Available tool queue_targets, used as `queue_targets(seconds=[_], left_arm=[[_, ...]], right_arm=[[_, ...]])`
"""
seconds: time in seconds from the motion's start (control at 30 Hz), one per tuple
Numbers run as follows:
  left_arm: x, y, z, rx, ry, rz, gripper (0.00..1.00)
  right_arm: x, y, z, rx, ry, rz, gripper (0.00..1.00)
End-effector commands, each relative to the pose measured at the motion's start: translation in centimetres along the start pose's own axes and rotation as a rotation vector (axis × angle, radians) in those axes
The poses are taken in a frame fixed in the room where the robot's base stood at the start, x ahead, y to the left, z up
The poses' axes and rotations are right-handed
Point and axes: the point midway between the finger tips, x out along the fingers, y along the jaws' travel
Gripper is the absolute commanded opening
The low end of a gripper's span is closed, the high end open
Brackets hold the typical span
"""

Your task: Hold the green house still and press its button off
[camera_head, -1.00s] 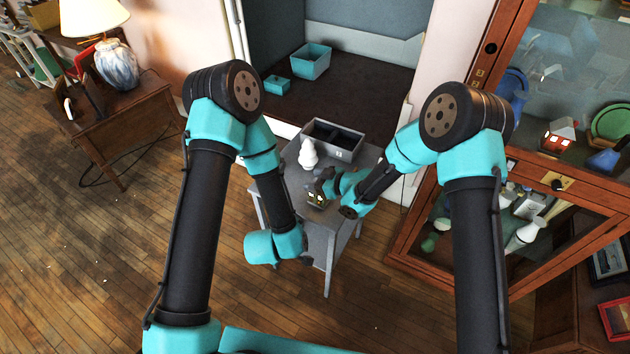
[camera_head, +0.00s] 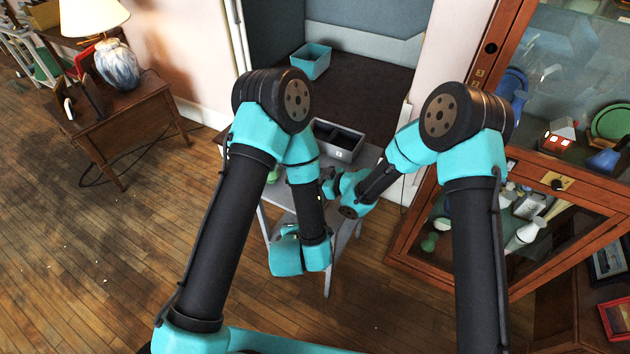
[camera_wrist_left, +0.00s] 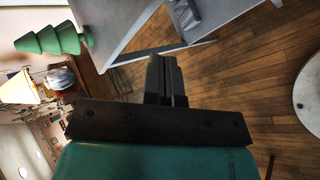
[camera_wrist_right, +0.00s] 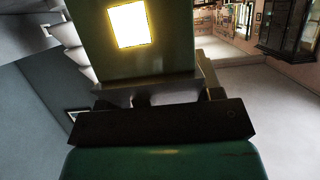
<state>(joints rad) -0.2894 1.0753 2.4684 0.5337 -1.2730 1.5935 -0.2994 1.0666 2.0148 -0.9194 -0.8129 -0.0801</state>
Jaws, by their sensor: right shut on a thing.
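The green house (camera_wrist_right: 170,62), with a lit yellow window, fills the top of the right wrist view. My right gripper (camera_wrist_right: 150,97) is shut on its lower part. In the head view, my right gripper (camera_head: 328,188) is over the small grey table (camera_head: 343,238); the house is hidden behind my left arm. My left gripper (camera_wrist_left: 166,64) has its fingers together and empty in the left wrist view, near the table's edge and apart from the house. Its tips are hidden in the head view. I cannot make out the button.
A grey divided box (camera_head: 343,154) stands at the table's back. A green tree figure (camera_wrist_left: 55,40) is on the table's left side. A white stepped figure (camera_wrist_right: 75,45) is close behind the house. The glass cabinet (camera_head: 480,207) stands to the right.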

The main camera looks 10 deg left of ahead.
Motion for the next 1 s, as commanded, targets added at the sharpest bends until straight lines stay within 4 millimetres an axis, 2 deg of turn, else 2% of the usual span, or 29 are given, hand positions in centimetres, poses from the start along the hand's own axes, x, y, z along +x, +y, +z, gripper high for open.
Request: queue_targets(seconds=[0.03, 0.27, 1.0], left_arm=[[0.0, 0.0, 0.0, 0.000, 0.000, 0.000, 0.00], [0.6, 0.5, 0.4, -0.001, 0.000, 0.001, 0.00], [5.8, 4.2, 4.2, 0.001, 0.000, 0.000, 0.00]], right_arm=[[0.1, -0.3, 0.7, 0.009, -0.014, -0.005, 0.17], [0.1, -0.3, 0.7, 0.009, -0.014, -0.005, 0.17], [0.1, -0.3, 0.7, 0.009, -0.013, -0.005, 0.17]])
